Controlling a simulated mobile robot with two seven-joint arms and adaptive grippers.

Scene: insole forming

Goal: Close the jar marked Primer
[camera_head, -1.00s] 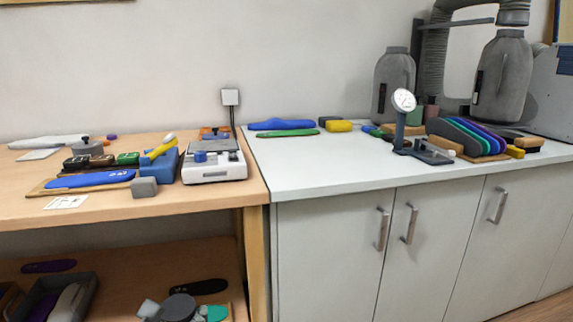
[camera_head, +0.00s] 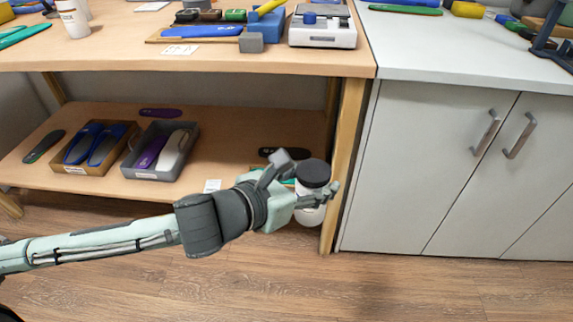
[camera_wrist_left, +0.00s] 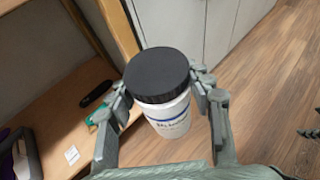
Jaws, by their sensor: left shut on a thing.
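A white jar (camera_head: 308,214) with a black lid (camera_head: 313,173) is held in my left gripper (camera_head: 310,183), in front of the table's right leg. In the left wrist view the jar (camera_wrist_left: 170,119) has a blue line and small writing that I cannot read. The black lid (camera_wrist_left: 157,74) sits on top of the jar; I cannot tell how tightly. The fingers of my left gripper (camera_wrist_left: 162,90) are shut on the jar's two sides, close below the lid. Another white container (camera_head: 74,22) stands at the table's far left.
The wooden table (camera_head: 110,58) has a lower shelf (camera_head: 85,180) with a cardboard box (camera_head: 75,170) and a grey bin (camera_head: 150,174) holding insoles. A wooden leg (camera_head: 343,160) and white cabinet (camera_head: 440,165) stand close to the jar. The floor in front is clear.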

